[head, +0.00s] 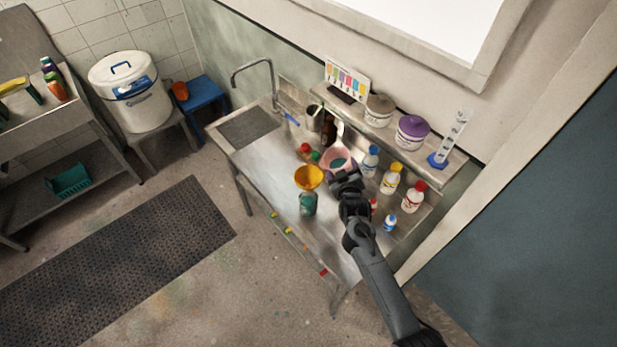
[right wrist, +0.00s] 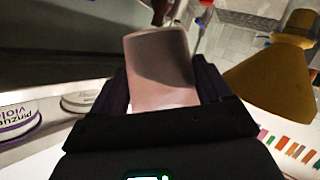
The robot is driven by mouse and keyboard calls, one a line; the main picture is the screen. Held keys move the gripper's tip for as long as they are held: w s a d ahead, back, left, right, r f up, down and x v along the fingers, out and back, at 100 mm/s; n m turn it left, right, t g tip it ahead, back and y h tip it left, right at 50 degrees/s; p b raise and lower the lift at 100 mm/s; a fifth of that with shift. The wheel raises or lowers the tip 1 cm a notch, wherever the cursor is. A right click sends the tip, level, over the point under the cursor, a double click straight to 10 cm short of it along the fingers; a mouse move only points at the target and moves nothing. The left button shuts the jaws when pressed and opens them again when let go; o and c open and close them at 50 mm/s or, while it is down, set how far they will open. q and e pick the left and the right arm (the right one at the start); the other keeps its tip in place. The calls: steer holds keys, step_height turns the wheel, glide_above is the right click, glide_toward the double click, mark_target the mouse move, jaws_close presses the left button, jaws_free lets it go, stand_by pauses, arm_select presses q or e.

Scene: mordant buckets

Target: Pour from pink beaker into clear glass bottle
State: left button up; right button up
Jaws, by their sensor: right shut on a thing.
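The pink beaker (head: 327,162) is over the steel table, its open top facing the head camera and teal liquid showing inside. My right gripper (head: 343,178) is shut on its near side. In the right wrist view the pink wall of the beaker (right wrist: 160,70) fills the space between the fingers. The glass bottle (head: 308,206), with teal-green contents, stands upright on the table left of and nearer than the beaker. A yellow funnel (head: 308,177) sits at its mouth, and the funnel also shows at the right of the wrist view (right wrist: 268,85). My left gripper is out of view.
White bottles with blue (head: 370,162), yellow (head: 390,182) and red (head: 413,199) caps stand right of the beaker. A brown bottle (head: 328,130) is behind it. A wall shelf (head: 400,140) holds tubs and a measuring cylinder (head: 450,140). The table's front left is fairly clear.

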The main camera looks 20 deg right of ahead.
steer(key=f, duration=0.1)
steer(key=f+b, duration=0.1)
steer(key=shift+d+f+m+y, duration=0.3)
steer(key=shift+d+m, duration=0.05)
steer(key=shift+m, duration=0.05)
steer(key=shift+d+m, duration=0.25)
steer(key=shift+m, duration=0.05)
steer(key=shift+d+f+m+y+p, duration=0.45)
steer(key=shift+d+m+y, duration=0.3)
steer(key=shift+m+y, duration=0.2)
steer(key=shift+f, duration=0.1)
stand_by(0.7)
